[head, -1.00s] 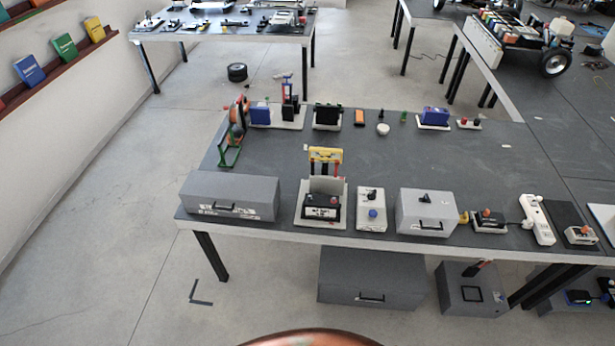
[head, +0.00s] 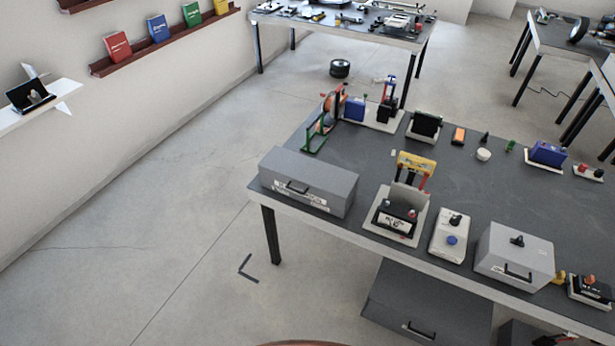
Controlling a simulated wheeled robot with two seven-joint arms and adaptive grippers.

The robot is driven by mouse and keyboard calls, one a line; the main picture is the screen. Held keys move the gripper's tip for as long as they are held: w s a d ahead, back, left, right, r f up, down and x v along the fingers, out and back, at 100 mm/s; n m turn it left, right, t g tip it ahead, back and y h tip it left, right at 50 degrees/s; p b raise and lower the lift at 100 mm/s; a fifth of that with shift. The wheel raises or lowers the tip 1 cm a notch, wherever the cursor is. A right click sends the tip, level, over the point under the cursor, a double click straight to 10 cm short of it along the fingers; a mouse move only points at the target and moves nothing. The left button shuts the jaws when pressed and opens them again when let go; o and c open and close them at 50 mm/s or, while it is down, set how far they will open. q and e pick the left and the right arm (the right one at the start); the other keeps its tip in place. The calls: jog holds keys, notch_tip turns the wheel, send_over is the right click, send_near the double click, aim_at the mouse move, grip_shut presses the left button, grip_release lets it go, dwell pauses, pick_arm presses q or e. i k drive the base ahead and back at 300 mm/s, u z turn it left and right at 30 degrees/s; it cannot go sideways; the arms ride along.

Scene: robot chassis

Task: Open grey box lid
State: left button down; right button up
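A long grey box (head: 308,182) with a dark front handle and white label sits at the table's left front corner, its lid shut. A smaller light grey box (head: 513,257) with a dark knob on top and a front handle stands further right on the same table; its top is closed. A large dark grey box (head: 425,300) with a handle is below the table, partly cut by the bottom edge. I cannot tell which is meant. Neither of my grippers is in view.
The dark table (head: 365,160) also holds a battery-like block on a white plate (head: 396,222), a white switch box (head: 451,236) and several small parts along its far edge. Open floor (head: 150,210) lies to the left. Wall shelves hold books (head: 158,29).

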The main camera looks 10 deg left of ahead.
aim_at(329, 186)
jog(key=z, duration=0.15)
jog(key=k, duration=0.45)
jog(key=u, duration=1.05)
jog(key=i, duration=1.3)
jog(key=z, duration=0.45)
